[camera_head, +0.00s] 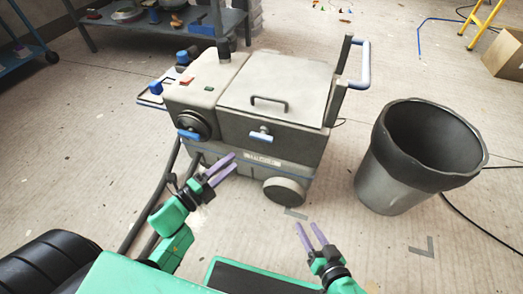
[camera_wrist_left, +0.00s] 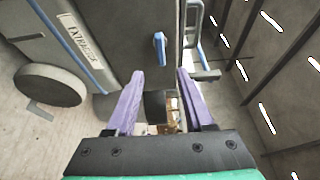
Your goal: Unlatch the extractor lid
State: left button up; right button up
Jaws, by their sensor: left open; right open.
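The extractor (camera_head: 215,133) is a beige-grey wheeled machine in the middle of the head view. Its square lid (camera_head: 300,82) lies flat and closed on top, with a black handle. My right gripper (camera_head: 311,236) is open and empty, low in front of the machine.
A grey bin (camera_head: 385,180) stands right of the extractor. A hose (camera_head: 160,190) curves down the machine's left side near my left arm. A blue-handled round port (camera_head: 190,130) is left of the latch. A workbench (camera_head: 150,25) stands behind. Floor between bin and extractor is clear.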

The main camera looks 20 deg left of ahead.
aim_at(259, 139)
pick_arm(q)
jog(key=b+x, duration=0.3)
jog(key=x, duration=1.1)
jog(key=shift+d, duration=0.15)
pick_arm(e)
notch_tip(259, 139, down, 4)
jog(key=shift+d+r+t, duration=0.1)
jog(key=shift+d+t, duration=0.05)
jog(key=shift+t, duration=0.25)
pick_arm(q)
grip_shut()
